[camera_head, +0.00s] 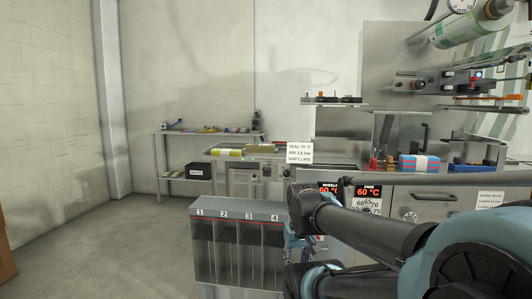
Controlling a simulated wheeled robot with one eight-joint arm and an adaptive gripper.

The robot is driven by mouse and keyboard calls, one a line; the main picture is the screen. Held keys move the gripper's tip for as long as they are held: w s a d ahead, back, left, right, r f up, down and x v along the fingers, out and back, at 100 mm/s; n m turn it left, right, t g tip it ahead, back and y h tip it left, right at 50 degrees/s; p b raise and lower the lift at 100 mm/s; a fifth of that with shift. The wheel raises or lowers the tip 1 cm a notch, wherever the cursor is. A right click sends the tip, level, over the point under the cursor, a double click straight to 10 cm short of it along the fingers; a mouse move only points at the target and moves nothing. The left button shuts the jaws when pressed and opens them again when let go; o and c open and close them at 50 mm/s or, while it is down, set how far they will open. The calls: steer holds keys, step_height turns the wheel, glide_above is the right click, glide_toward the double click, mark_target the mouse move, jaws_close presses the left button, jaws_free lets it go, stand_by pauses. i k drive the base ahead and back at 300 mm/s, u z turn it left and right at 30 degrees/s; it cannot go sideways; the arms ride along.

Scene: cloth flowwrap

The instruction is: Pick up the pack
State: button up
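A blue pack with red and white bands (419,163) lies on the metal top of the machine at the right. It looks like a small box-shaped bundle, and nothing touches it from above. My arm, with dark links and blue joints, fills the lower right of the view, in front of and below the pack. I cannot make out my gripper's fingers; they are out of view or hidden behind the arm's joints.
A grey rack with numbered slots 1 to 4 (240,209) stands left of my arm. Small coloured parts stand left of the pack. A roll of film (475,22) hangs at upper right. A shelf table (208,133) stands at the back wall.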

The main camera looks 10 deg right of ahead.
mark_target(249, 148)
steer(key=i, duration=0.9)
steer(key=u, duration=0.05)
